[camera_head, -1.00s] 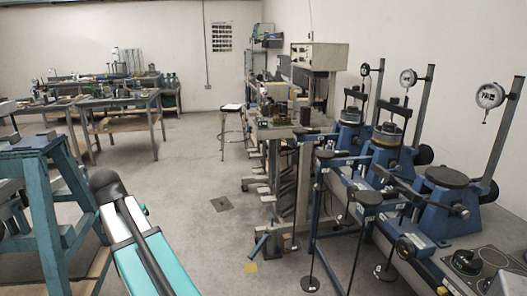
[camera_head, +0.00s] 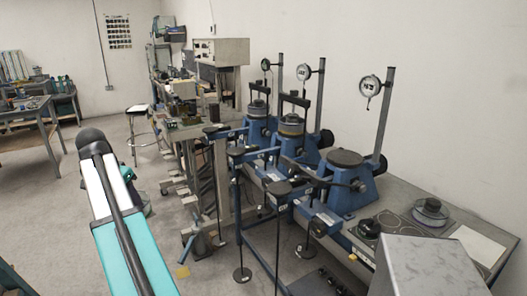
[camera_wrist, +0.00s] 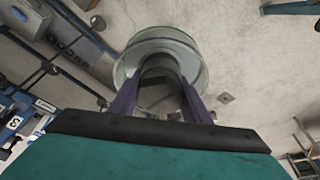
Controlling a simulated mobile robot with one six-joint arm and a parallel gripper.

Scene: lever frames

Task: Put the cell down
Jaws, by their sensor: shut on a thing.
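My gripper (camera_wrist: 160,88) is shut on the cell (camera_wrist: 180,45), a round piece with a clear greenish rim and a dark centre, in the wrist view. The floor shows beneath the cell, so it is held in the air. The nearest blue lever frame (camera_head: 352,190) has a bare dark round platform (camera_head: 345,158). The middle frame (camera_head: 292,145) and the far frame (camera_head: 258,128) each carry a cell under a yoke.
On the grey bench (camera_head: 405,192) lie a round clear-rimmed dish (camera_head: 431,212), a dark-topped round piece (camera_head: 369,228), drawn circles and a white sheet (camera_head: 478,246). A grey metal box (camera_head: 428,266) stands at the front right. Dial gauges on posts rise behind the frames.

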